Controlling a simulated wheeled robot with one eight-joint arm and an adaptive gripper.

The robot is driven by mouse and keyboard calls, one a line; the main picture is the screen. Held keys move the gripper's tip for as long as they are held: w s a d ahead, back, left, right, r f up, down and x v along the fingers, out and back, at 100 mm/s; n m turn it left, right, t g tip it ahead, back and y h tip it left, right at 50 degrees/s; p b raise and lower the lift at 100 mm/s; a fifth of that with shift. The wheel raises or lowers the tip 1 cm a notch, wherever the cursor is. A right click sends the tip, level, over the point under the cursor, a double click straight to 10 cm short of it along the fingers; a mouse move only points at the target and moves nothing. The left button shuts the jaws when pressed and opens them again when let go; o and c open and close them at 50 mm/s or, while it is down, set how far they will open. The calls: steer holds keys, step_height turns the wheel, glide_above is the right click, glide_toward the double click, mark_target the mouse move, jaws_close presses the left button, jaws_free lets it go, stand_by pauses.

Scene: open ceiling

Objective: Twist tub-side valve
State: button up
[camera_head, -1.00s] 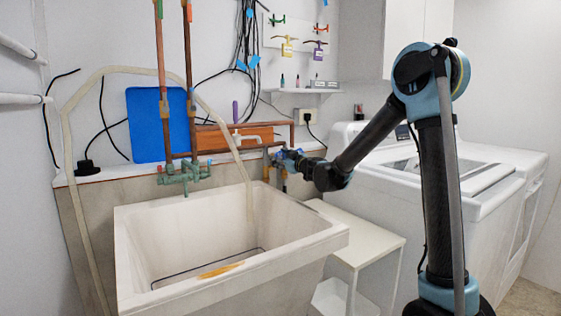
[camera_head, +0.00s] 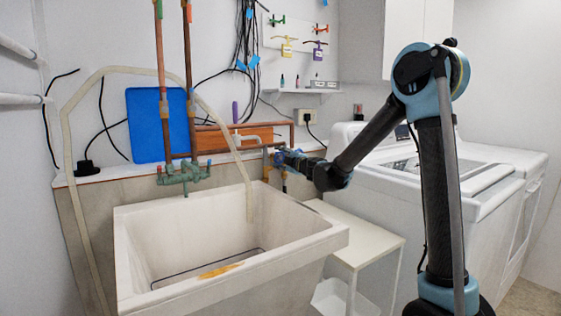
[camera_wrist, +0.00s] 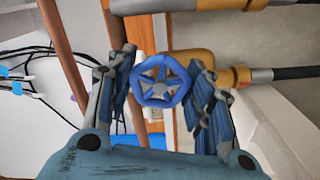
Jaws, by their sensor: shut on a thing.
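The valve has a round blue spoked handwheel (camera_wrist: 163,82) with a pale hub, seen face-on in the wrist view on a brass-coloured fitting (camera_wrist: 193,68). My gripper (camera_wrist: 160,74) has one finger on each side of the wheel and is shut on it. In the head view my gripper (camera_head: 288,160) reaches the pipework behind the right back corner of the tub (camera_head: 290,238). There the wheel is mostly hidden by the gripper, and its turn angle cannot be told.
Green pipe fittings (camera_head: 184,178) and a pale hose (camera_head: 236,150) stand at the tub's back wall. A blue board (camera_head: 158,125) leans behind. A white side table (camera_head: 365,245) and washing machine (camera_head: 470,190) are to the right. A shelf (camera_head: 305,91) hangs above the pipes.

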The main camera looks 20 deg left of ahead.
steer(key=shift+n, duration=0.6)
steer(key=shift+f, duration=0.1)
steer(key=o, duration=1.1)
steer(key=v, duration=1.2)
